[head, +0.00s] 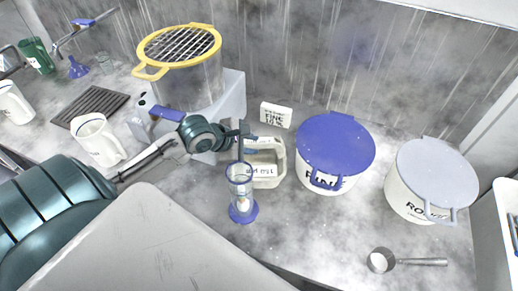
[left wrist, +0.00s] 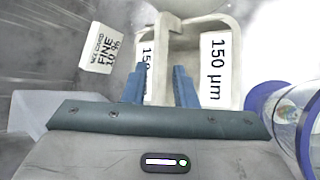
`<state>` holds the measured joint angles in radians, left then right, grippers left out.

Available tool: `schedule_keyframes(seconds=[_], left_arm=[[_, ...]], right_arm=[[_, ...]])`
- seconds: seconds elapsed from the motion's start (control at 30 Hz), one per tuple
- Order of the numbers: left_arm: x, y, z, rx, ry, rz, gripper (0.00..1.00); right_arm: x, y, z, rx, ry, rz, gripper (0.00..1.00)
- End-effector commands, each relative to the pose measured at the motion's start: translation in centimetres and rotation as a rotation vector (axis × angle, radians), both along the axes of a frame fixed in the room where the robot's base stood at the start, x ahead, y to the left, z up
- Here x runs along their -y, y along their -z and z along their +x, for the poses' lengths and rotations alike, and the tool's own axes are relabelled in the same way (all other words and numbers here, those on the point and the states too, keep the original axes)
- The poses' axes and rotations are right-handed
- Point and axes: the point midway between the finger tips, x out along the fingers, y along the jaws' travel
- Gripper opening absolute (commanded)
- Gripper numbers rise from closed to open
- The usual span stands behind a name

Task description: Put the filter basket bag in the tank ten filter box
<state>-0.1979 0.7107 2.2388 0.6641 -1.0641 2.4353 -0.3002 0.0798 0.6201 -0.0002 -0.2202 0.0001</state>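A beige open-topped container (head: 268,146) with white 150 µm labels stands on the worktop in the middle of the head view. In the left wrist view its beige divider or handle (left wrist: 178,60) runs between two such labels. I cannot tell whether this is the filter basket bag or the box. No tank ten label is readable. My right gripper is not in view.
A clear blue-based cylinder (head: 241,190) stands close in front of the container. A blue-lidded FINE tub (head: 335,145) and grey-lidded tub (head: 430,175) stand to the right. A FINE sign block (head: 276,114) is behind. A metal scoop (head: 382,261) lies front right.

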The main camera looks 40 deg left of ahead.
Motion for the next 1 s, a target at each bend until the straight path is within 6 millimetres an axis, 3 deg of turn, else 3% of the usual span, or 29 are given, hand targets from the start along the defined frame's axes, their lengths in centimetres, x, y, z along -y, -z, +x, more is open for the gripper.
schedule_keyframes(seconds=[0.23, 0.6, 0.97, 1.0], left_arm=[[0.3, 0.6, 0.7, 0.001, -0.002, -0.003, 0.25], [1.3, 3.4, 3.5, 0.0, -0.001, -0.003, 0.25], [1.5, 3.9, 3.9, -0.001, 0.001, 0.0, 0.25], [1.5, 3.9, 3.9, -0.001, 0.001, 0.0, 0.17]], right_arm=[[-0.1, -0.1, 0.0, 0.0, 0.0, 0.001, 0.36], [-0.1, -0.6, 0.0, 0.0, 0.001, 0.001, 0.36], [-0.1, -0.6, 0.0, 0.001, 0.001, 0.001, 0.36], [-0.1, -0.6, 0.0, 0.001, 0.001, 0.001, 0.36]])
